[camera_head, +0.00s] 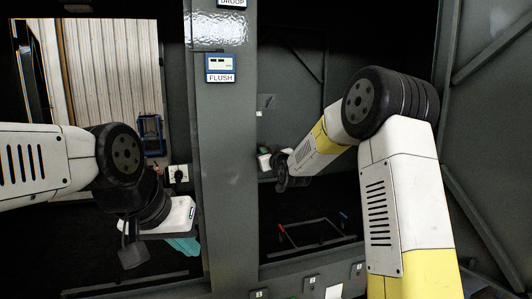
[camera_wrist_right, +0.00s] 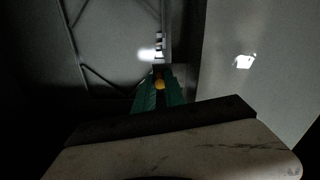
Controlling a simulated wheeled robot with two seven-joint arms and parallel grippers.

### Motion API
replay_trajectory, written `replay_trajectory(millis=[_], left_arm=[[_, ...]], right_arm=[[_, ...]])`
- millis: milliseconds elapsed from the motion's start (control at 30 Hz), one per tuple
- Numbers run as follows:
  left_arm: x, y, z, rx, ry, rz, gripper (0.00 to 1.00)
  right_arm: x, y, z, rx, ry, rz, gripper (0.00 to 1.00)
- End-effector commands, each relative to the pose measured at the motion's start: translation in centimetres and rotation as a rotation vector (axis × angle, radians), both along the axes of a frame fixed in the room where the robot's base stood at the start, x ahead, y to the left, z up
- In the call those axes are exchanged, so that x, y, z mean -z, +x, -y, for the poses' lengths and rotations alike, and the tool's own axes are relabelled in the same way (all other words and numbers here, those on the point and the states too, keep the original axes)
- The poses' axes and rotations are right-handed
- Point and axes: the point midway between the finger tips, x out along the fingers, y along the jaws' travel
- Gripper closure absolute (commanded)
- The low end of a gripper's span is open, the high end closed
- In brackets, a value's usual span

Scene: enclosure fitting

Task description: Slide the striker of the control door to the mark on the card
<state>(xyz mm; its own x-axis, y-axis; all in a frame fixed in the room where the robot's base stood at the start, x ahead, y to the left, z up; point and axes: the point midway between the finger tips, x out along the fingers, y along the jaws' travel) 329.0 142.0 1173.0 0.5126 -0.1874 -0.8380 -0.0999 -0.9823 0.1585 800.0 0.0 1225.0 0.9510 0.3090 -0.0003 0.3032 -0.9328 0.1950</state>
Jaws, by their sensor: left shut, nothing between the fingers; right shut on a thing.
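My right gripper (camera_wrist_right: 159,90) is shut on a small yellow-orange piece (camera_wrist_right: 160,84), which shows between its teal fingers in the right wrist view. I take this piece to be part of the striker; its full shape is hidden. Just beyond it is a dark upright strip with pale marks (camera_wrist_right: 158,45). In the head view, my right arm reaches into the right-hand opening, and its fingers cannot be made out there. A card labelled FLUSH (camera_head: 220,68) is on the grey post. My left gripper (camera_head: 184,246) is shut and empty, low in front of the left-hand opening.
The grey post (camera_head: 228,180) stands between the two openings. A partly cut-off DROOP label (camera_head: 232,3) is above. A small pale plate (camera_head: 265,102) is on the inner wall. A frame with red and blue ends (camera_head: 310,222) lies low inside. Numbered tags line the front edge.

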Motion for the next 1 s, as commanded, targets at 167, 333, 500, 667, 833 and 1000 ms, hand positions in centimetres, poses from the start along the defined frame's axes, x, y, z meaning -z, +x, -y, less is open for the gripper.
replay_trajectory(millis=[167, 333, 500, 667, 833, 1000], left_arm=[[0.0, 0.0, 0.0, 0.000, 0.000, 0.000, 1.00], [0.0, 0.0, 0.0, 0.000, 0.000, 0.000, 1.00], [0.0, 0.0, 0.0, 0.000, 0.000, 0.000, 1.00], [0.0, 0.0, 0.0, 0.000, 0.000, 0.000, 1.00], [0.0, 0.0, 0.0, 0.000, 0.000, 0.000, 1.00], [0.0, 0.0, 0.0, 0.000, 0.000, 0.000, 1.00]], right_arm=[[0.0, 0.3, 0.8, 0.002, -0.001, 0.001, 1.00], [0.0, 0.8, 2.6, 0.003, 0.000, 0.001, 1.00], [0.0, 0.8, 2.4, 0.000, 0.000, 0.000, 1.00], [0.0, 0.8, 2.4, -0.001, 0.000, 0.000, 0.64], [0.0, 0.8, 2.4, 0.000, 0.000, 0.000, 0.64], [0.0, 0.6, 2.4, 0.000, 0.000, 0.000, 0.64]])
